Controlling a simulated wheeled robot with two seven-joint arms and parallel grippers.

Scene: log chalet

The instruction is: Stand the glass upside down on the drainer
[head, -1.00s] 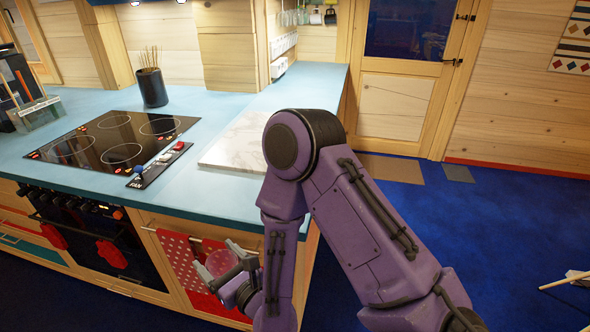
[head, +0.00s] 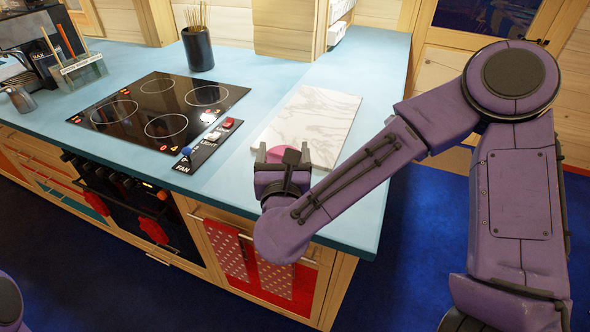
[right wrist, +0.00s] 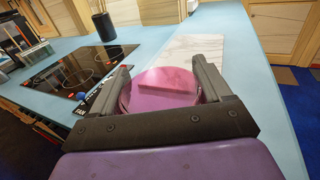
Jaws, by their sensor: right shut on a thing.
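My right gripper (head: 282,156) is shut on the pink see-through glass (right wrist: 165,88), at the counter's front edge by the marble board. In the head view only a small part of the glass (head: 275,152) shows between the fingers. In the right wrist view its round end faces the camera, between the two dark fingers; I cannot tell whether this is rim or base. No drainer can be made out in these views. My left gripper is out of view.
A white marble board (head: 312,122) lies flat on the blue counter (head: 372,90). Left of it are a control strip with knobs (head: 205,148) and the black hob (head: 158,108). A dark utensil pot (head: 198,48) stands behind. The counter's right end is clear.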

